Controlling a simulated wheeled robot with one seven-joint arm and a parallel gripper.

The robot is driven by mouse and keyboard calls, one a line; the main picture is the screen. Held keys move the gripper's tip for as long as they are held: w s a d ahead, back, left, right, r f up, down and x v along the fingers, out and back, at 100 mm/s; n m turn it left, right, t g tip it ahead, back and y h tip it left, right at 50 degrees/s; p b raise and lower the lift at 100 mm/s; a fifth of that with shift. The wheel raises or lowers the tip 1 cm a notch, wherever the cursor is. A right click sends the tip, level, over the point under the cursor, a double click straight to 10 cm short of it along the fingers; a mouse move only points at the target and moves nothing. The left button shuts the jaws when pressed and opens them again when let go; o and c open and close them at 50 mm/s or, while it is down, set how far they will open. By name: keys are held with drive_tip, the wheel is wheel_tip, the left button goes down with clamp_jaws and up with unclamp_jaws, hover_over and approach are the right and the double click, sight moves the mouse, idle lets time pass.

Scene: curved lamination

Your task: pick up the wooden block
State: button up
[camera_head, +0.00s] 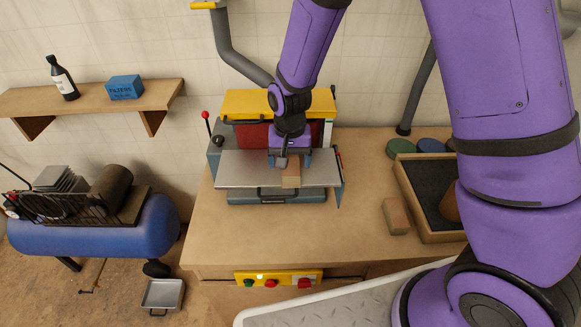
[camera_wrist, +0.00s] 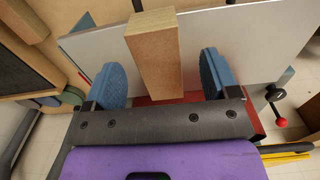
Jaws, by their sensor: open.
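A wooden block (camera_head: 291,174) lies on the grey metal table (camera_head: 240,170) of the yellow and red machine. In the wrist view the block (camera_wrist: 152,60) lies lengthwise between my two blue finger pads, with space on both sides. My gripper (camera_head: 290,160) is open over the far part of the block, which it partly hides in the head view. In the wrist view my gripper (camera_wrist: 160,68) straddles the block, and I see no clear contact. A second wooden block (camera_head: 397,215) lies on the bench to the right.
The machine's yellow top (camera_head: 250,104) stands just behind my gripper. A wooden tray (camera_head: 410,195) with a dark inside is at the bench's right, partly hidden by my arm. A control panel (camera_head: 278,278) is on the bench front. The bench left of the second block is clear.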

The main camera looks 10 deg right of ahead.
sight(291, 167)
drive_tip(key=shift+d+f, duration=0.1)
drive_tip(key=shift+f, duration=2.05)
drive_tip(key=c, duration=1.1)
drive_tip(key=shift+r, duration=0.1)
